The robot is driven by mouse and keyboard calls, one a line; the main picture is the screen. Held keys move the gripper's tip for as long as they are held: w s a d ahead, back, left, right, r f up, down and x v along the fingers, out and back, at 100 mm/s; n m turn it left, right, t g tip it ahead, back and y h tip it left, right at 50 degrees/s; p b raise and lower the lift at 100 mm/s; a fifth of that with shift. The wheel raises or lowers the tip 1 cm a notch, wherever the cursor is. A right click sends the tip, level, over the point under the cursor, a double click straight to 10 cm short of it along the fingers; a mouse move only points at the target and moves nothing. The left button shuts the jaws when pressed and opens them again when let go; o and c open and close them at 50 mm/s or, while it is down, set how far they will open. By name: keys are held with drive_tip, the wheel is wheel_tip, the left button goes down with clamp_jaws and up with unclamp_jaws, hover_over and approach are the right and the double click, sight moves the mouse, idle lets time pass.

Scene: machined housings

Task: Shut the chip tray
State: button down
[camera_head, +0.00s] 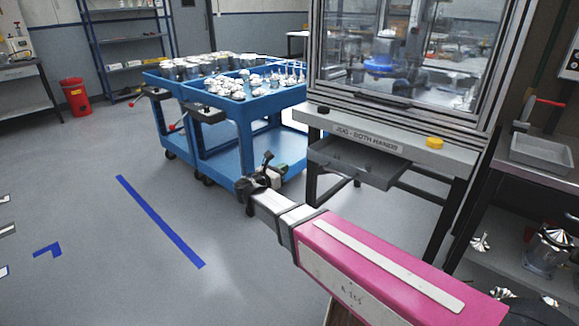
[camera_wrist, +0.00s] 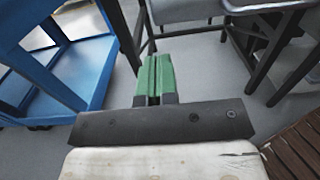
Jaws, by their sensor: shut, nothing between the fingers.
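The chip tray (camera_head: 355,162) is a shallow grey tray under the front panel marked "JOG - BOTH HANDS" of the glass-fronted machine. It sticks out toward the front, so it stands open. My gripper (camera_head: 279,169) is to the left of the tray and a little apart from it, in front of the blue trolley. In the wrist view the green fingers (camera_wrist: 154,78) are together with nothing between them. A pale grey edge at the top right of that view may be the tray; I cannot tell for sure.
Blue trolleys (camera_head: 243,108) loaded with metal parts stand left of and behind my gripper. Dark machine legs (camera_head: 437,222) stand below the tray. A yellow button (camera_head: 434,142) sits on the panel. A bench (camera_head: 535,178) is at the right. Open floor lies left.

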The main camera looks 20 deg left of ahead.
sight(333, 144)
drive_tip(key=x, duration=1.2)
drive_tip(key=shift+w+d, duration=0.15)
drive_tip(key=shift+w, duration=0.1)
drive_tip(key=x, duration=2)
drive_tip(key=shift+r, duration=0.1)
